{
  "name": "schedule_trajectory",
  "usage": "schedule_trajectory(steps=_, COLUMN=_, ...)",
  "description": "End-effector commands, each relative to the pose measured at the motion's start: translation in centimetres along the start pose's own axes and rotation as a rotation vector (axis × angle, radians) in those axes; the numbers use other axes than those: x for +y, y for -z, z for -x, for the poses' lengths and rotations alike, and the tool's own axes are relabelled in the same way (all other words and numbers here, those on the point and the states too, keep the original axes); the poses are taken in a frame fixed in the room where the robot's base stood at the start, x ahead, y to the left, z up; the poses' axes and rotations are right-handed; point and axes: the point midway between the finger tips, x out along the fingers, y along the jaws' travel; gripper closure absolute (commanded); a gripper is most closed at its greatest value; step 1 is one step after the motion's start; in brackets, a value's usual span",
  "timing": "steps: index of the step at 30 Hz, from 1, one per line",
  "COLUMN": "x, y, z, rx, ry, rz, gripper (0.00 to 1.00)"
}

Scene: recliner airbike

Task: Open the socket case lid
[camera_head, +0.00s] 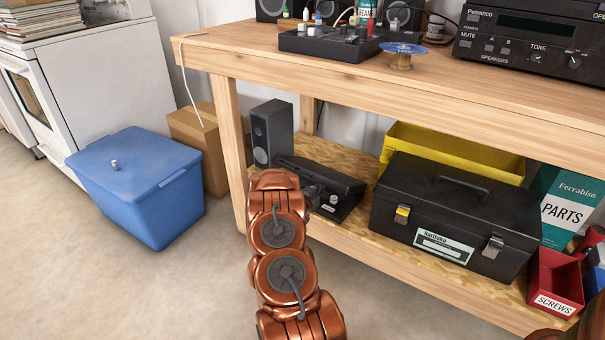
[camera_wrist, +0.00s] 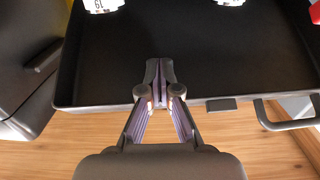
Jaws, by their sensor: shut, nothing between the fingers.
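The dark socket case (camera_head: 345,183) appears to lie on the lower shelf in the head view, right of a speaker. Its flat upper panel looks raised and tilted over the lower part, with a small pale round thing between. In the wrist view, its black tray (camera_wrist: 100,75) fills the upper middle. White-topped sockets (camera_wrist: 103,4) with numbers show at the top edge. A grey handle (camera_wrist: 287,122) and a small latch tab sit at the front rim. My gripper (camera_wrist: 160,68) is shut and empty, fingertips over the tray near its front wall. Whether they touch it is unclear.
A black toolbox (camera_head: 455,215) stands right of the case, with a yellow bin (camera_head: 460,150) behind it. The speaker (camera_head: 271,133) stands behind left. The wooden bench top (camera_head: 480,85) overhangs the shelf. A blue tub (camera_head: 140,185) sits on the floor at left.

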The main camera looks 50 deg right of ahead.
Motion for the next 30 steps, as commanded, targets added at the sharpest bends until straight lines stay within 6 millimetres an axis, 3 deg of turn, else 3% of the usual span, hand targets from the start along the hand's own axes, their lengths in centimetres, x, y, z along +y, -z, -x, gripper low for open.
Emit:
schedule_trajectory(steps=17, x=0.0, y=0.9, z=-0.4, rx=0.002, ry=0.001, rz=0.000, gripper=1.00)
schedule_trajectory(steps=30, x=0.1, y=2.8, z=-1.8, rx=0.002, ry=0.000, rz=0.000, gripper=1.00)
